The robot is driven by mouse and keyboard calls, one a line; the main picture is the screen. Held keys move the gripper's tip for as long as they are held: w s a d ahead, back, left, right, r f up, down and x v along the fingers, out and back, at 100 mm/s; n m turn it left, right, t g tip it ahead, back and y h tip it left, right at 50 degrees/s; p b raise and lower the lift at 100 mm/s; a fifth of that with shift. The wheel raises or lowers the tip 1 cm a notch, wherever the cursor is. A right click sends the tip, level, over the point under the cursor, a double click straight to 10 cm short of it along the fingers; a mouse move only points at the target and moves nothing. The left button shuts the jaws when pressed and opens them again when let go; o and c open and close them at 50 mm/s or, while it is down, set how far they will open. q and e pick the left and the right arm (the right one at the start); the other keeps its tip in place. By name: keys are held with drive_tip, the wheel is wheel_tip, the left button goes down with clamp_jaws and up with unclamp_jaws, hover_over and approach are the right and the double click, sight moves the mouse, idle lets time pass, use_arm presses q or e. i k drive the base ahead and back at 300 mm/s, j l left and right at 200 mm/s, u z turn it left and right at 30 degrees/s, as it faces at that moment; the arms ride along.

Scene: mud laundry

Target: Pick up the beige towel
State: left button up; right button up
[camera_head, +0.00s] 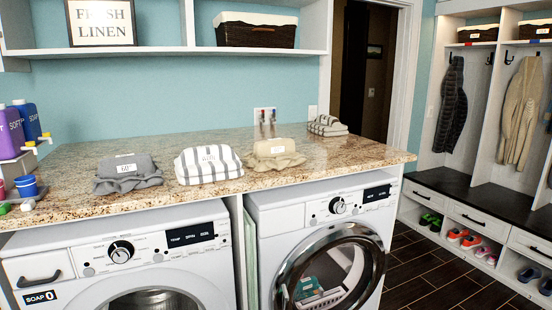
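The beige towel (274,154) lies in a folded, rumpled heap on the granite counter (210,141), above the right-hand washing machine. A pale label is on its top. A grey-and-white striped towel (208,164) lies close to its left. A grey towel (128,173) lies further left. Another striped towel (327,125) lies behind and to the right of the beige one. Neither of my grippers shows in the head view.
Purple and blue soap bottles (10,135) and small cups (27,187) stand at the counter's left end. Two front-loading machines (340,250) stand under the counter, and a shelf (170,50) hangs above. Dark floor (420,270) lies right of the machines.

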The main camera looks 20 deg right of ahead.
sight(278, 154)
drive_tip(key=i+l, duration=0.15)
drive_tip(key=l, duration=0.3)
drive_tip(key=i+l+u, duration=0.1)
drive_tip(key=l, duration=0.35)
drive_tip(key=i+l, duration=0.15)
drive_tip(key=l, duration=0.35)
drive_tip(key=i+l+u, duration=0.15)
drive_tip(key=l, duration=0.3)
drive_tip(key=i+l, duration=0.1)
drive_tip(key=l, duration=0.4)
drive_tip(key=i+l+u, duration=0.1)
drive_tip(key=l, duration=0.35)
